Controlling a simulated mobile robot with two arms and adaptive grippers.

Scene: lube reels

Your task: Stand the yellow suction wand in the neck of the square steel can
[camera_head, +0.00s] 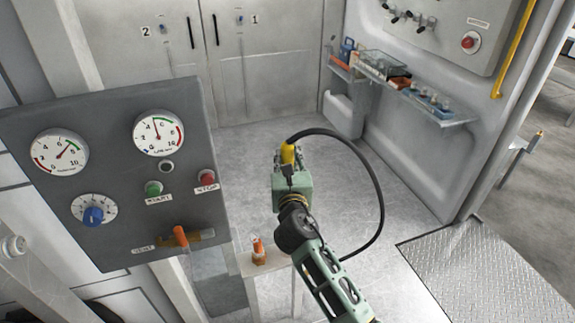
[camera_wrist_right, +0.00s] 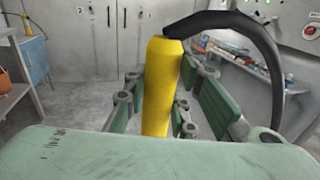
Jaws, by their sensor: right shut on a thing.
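The yellow suction wand (camera_head: 289,152) is held in my right gripper (camera_head: 287,165), which is shut on it. The wand stands close to upright between the green fingers in the right wrist view (camera_wrist_right: 160,90). A black hose (camera_head: 378,185) leaves the wand's top and loops to the right and back down beside my arm. The fingers hide part of the wand in the head view. I cannot make out the square steel can in either view. My left gripper is not in view.
A grey control panel (camera_head: 110,110) with gauges stands at the left. A small stand (camera_head: 252,268) carries an orange-topped thing (camera_head: 258,247). A wall shelf (camera_head: 440,113) with trays and small items is at the right. The grey floor (camera_head: 255,145) beyond my gripper is clear.

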